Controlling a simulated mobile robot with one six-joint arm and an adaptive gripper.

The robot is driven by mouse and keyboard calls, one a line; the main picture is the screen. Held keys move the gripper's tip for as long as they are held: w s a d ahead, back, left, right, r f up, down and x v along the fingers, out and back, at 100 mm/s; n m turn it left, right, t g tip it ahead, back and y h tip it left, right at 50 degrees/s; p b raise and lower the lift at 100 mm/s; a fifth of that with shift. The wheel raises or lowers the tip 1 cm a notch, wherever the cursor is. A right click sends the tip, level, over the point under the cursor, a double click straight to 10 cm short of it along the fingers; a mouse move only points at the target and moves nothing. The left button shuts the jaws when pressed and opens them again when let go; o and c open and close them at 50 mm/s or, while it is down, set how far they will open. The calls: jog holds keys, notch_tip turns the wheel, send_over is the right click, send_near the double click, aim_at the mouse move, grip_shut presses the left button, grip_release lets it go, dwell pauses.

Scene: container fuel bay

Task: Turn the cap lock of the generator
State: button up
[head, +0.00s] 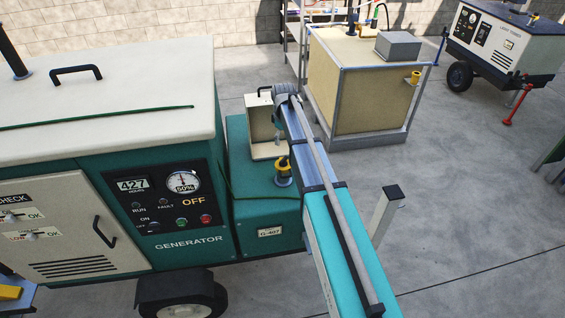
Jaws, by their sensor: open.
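The teal generator (188,222) with a cream lid stands at the left in the head view. My gripper (278,146) is small and mostly hidden by my arm. It is open, above the cap. Contact with the cap and the lock's angle are unclear.
A cream box (261,118) with a handle stands behind the cap. A tan tank (355,85) in a grey frame is at the back. A light tower trailer (500,45) is at the far right. A pale post (386,212) stands right of my arm.

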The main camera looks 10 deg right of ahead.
aim_at(283, 159)
jog(key=shift+f+b, duration=5.35)
jog(key=shift+f, duration=0.3)
jog(key=c, duration=1.1)
